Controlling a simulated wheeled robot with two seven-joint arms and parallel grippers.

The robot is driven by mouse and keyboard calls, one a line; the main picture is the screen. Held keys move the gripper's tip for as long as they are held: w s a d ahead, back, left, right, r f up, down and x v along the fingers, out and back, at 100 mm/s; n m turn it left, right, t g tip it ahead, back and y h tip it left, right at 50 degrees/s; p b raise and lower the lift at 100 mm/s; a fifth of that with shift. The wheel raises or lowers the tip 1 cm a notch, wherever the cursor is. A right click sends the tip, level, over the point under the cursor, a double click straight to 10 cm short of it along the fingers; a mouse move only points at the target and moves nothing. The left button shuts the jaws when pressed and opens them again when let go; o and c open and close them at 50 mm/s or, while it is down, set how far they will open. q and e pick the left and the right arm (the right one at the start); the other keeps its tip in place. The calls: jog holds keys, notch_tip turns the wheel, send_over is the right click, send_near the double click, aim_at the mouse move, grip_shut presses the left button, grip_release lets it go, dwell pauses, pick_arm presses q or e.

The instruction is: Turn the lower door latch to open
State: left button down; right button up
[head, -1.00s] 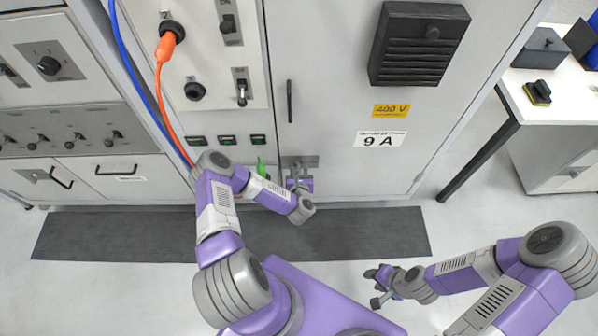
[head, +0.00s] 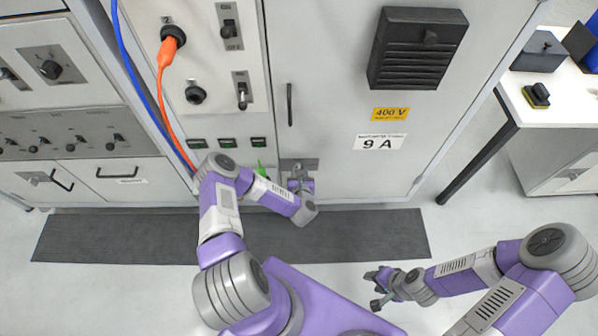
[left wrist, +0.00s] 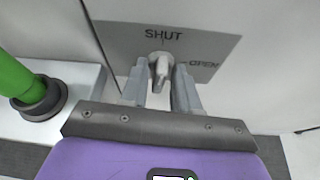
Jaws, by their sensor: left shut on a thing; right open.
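The lower door latch is a small grey lever (left wrist: 160,69) on a grey plate (left wrist: 206,45) marked SHUT at the top and OPEN at the right. The plate also shows in the head view (head: 312,163), low on the left edge of the grey cabinet door. The lever stands roughly in line with the SHUT mark. My left gripper (left wrist: 160,90) is shut on the lever, one finger on each side; in the head view (head: 301,180) the arm partly hides it. My right gripper (head: 377,287) is open and empty above the floor, away from the cabinet.
A fixed black door handle (head: 289,104) is above the latch. A green plug (left wrist: 18,82) is close to the left gripper's left side. Orange (head: 163,90) and blue (head: 133,72) cables hang at the left. A dark mat (head: 130,238) lies before the cabinet.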

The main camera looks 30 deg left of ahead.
pick_arm(q)
jog(key=m+y, duration=0.2)
jog(key=m, duration=0.2)
jog(key=m+y+p, duration=0.1)
jog(key=m+y, duration=0.1)
jog(key=m, duration=0.2)
jog(key=f+m+y+p, duration=0.1)
jog(key=m+y, duration=0.2)
jog(key=m, duration=0.1)
jog(key=shift+w+d+g, duration=0.2)
jog(key=shift+d+g, duration=0.1)
jog(key=shift+d, duration=0.1)
jog(key=shift+m, duration=0.4)
dwell(0.3)
jog(key=c, duration=1.2)
grip_release()
jog(key=shift+o, duration=0.2)
